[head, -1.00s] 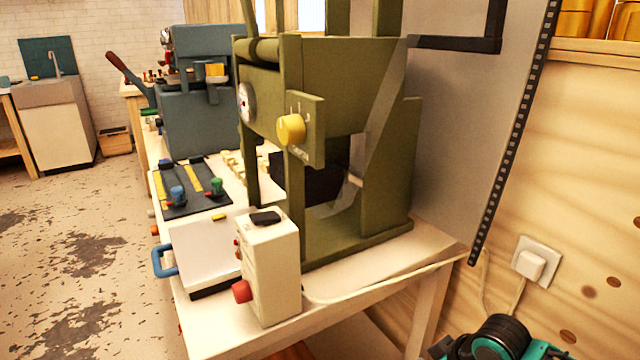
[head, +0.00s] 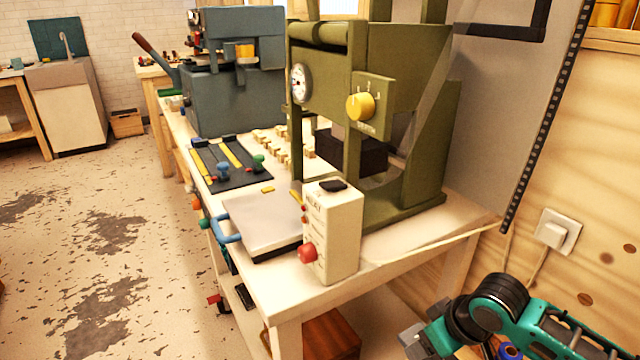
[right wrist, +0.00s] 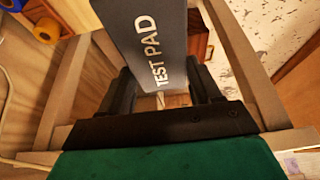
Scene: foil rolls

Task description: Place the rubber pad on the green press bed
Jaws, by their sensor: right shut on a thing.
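The rubber pad (right wrist: 155,45) is a grey block marked TEST PAD in the right wrist view. My right gripper (right wrist: 163,88) is shut on it, one finger on each side. In the head view my right arm (head: 490,310) enters at the bottom right, low beside the table's near right corner. The olive-green press (head: 380,110) stands on the table, and its bed (head: 405,205) is a flat base at the bottom, partly hidden behind a cream control box. The pad is away from the press. My left gripper is in neither view.
The cream control box (head: 334,235) with a red knob stands in front of the press. A pale plate with a blue handle (head: 262,222) lies left of it. A grey panel (head: 505,110) stands right of the press. The table's right front top (head: 430,240) is clear.

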